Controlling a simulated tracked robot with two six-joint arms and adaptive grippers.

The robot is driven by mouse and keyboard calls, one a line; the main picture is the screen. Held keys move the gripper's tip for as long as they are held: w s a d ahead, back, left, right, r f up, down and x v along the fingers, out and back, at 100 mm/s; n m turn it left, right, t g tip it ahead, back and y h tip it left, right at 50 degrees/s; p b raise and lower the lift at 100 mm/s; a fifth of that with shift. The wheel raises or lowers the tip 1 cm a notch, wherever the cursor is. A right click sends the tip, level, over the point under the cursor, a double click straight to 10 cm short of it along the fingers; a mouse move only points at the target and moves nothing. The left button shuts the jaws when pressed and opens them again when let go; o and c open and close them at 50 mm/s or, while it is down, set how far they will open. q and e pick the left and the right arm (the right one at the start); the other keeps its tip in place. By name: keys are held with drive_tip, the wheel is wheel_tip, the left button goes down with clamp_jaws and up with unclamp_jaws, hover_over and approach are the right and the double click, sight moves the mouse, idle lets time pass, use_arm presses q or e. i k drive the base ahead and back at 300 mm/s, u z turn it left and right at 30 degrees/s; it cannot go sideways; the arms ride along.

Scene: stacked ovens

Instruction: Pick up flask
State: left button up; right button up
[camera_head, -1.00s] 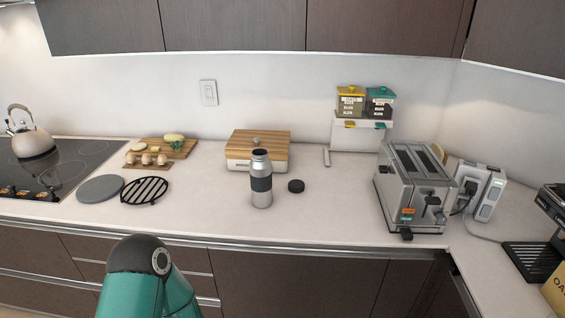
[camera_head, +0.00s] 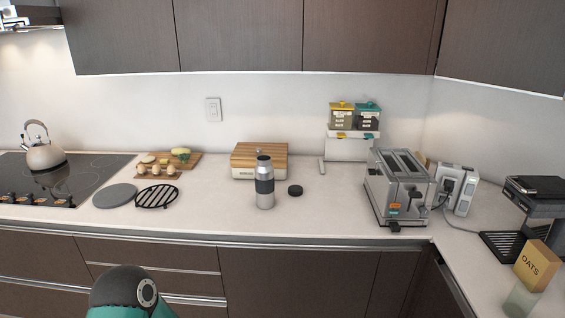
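The flask (camera_head: 265,188) is silver with a dark band around its middle. It stands upright and open-topped on the counter, near the centre of the head view. A small round black lid (camera_head: 295,191) lies on the counter just to its right. Neither of my grippers shows in the view. Only a teal and dark grey part of my arm shows at the bottom left, below the counter edge and well apart from the flask.
A wooden-topped bread box (camera_head: 243,172) stands close behind the flask. A toaster (camera_head: 398,190) is to the right, with a coffee machine beyond. A black trivet (camera_head: 157,197), a grey disc (camera_head: 115,196) and a cutting board (camera_head: 192,160) lie left. The counter in front of the flask is clear.

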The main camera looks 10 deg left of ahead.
sight(264, 170)
drive_tip(key=u, duration=0.15)
drive_tip(key=i, duration=0.95)
drive_tip(key=k, duration=1.1)
drive_tip(key=z, duration=0.35)
drive_tip(key=i, duration=1)
drive_tip(key=u, duration=0.05)
